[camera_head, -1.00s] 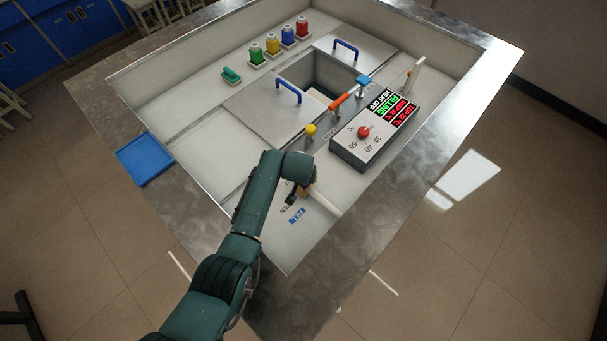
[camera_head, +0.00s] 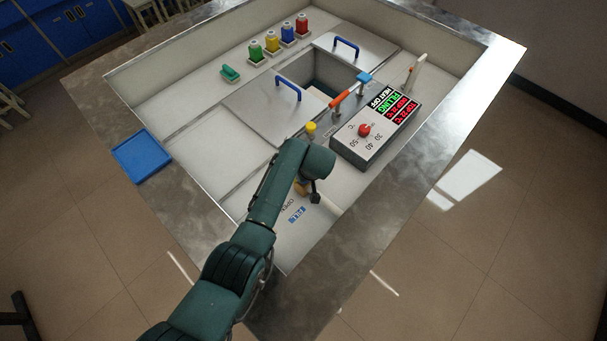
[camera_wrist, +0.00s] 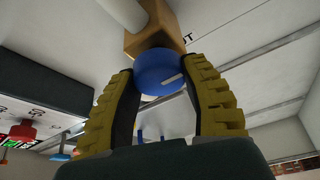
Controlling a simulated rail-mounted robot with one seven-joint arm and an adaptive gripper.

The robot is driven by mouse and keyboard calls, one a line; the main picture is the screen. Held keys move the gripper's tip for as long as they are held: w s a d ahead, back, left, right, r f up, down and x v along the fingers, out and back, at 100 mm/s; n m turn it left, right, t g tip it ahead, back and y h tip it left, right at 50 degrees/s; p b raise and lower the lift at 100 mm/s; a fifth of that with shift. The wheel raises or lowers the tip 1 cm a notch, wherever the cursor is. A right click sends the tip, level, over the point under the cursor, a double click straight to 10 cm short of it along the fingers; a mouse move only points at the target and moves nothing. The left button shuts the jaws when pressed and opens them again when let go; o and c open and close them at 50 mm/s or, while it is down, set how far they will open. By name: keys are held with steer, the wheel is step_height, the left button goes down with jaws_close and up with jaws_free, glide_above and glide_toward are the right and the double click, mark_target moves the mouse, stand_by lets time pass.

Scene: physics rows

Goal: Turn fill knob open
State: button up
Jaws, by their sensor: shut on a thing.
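The fill knob (camera_wrist: 160,72) is a round blue knob with a pale line on its face, on a brass-coloured valve body (camera_wrist: 152,30) with a white pipe. My gripper (camera_wrist: 164,88) is shut on the knob, one yellow padded finger on each side. In the head view my gripper (camera_head: 312,192) is at the valve above the blue FILL label (camera_head: 296,215) with OPEN lettering beside it. My wrist hides the knob there, and only a bit of the brass body shows.
A control box (camera_head: 375,135) with a red dial (camera_head: 364,129) and lit FILLING display stands right of my gripper. A yellow knob (camera_head: 311,128) and orange lever (camera_head: 342,98) are close behind. A blue tray (camera_head: 141,157) lies on the left rim.

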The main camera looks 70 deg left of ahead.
steer(key=shift+s+d+f, duration=0.1)
steer(key=shift+f, duration=0.2)
steer(key=o, duration=1.2)
steer(key=shift+r, duration=0.2)
steer(key=shift+r, duration=0.15)
steer(key=v, duration=1.1)
steer(key=shift+r, duration=0.35)
